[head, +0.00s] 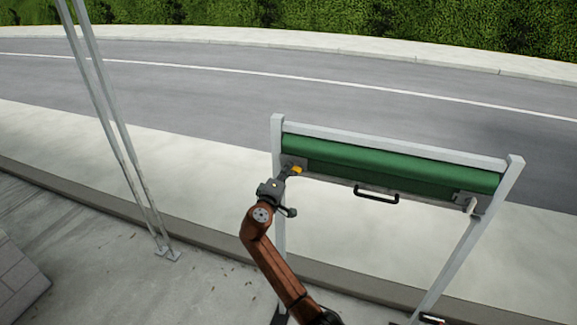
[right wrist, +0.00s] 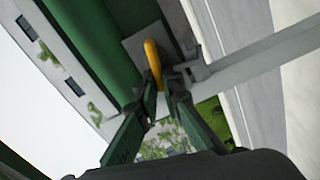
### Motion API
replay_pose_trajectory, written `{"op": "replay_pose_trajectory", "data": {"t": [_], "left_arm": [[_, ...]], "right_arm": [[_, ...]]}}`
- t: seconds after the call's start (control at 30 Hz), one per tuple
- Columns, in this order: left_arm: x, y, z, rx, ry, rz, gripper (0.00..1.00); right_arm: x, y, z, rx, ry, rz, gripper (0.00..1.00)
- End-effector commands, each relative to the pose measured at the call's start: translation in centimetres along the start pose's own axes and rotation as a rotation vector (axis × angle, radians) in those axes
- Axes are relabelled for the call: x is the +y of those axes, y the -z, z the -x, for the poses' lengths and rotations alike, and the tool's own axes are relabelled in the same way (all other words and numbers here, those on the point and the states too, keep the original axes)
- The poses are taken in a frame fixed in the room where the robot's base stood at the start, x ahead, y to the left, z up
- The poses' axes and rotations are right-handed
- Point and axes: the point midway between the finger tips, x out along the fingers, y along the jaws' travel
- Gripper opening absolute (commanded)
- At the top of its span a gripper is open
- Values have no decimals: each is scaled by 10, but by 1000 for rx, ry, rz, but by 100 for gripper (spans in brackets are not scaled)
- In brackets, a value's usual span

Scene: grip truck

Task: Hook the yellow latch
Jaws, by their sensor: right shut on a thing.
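The yellow latch (head: 297,170) is at the left end of a green rolled panel (head: 390,163) on a grey frame. My right gripper (head: 289,172) is at the latch, its arm coming up from below. In the right wrist view the yellow latch (right wrist: 153,64) stands upright between the tips of my right gripper (right wrist: 162,85), which is shut on it. A grey bracket plate (right wrist: 140,48) is right behind the latch. Whether the latch is seated on any catch cannot be told.
A black handle (head: 376,194) hangs below the panel's middle. A bracket (head: 466,200) sits at the panel's right end. Grey posts (head: 506,185) carry the frame. Thin metal poles (head: 120,140) stand at left. Pavement and road behind are clear.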

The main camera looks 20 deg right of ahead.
Motion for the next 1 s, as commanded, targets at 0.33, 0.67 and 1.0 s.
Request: {"op": "replay_pose_trajectory", "data": {"t": [0.33,0.67,1.0], "left_arm": [[0,2,14,1,0,0,40],[0,2,17,1,0,0,40],[0,2,17,1,0,0,40]], "right_arm": [[-4,0,0,1,2,187,0],[-6,0,1,1,1,240,0],[-6,0,1,1,2,241,0]]}}
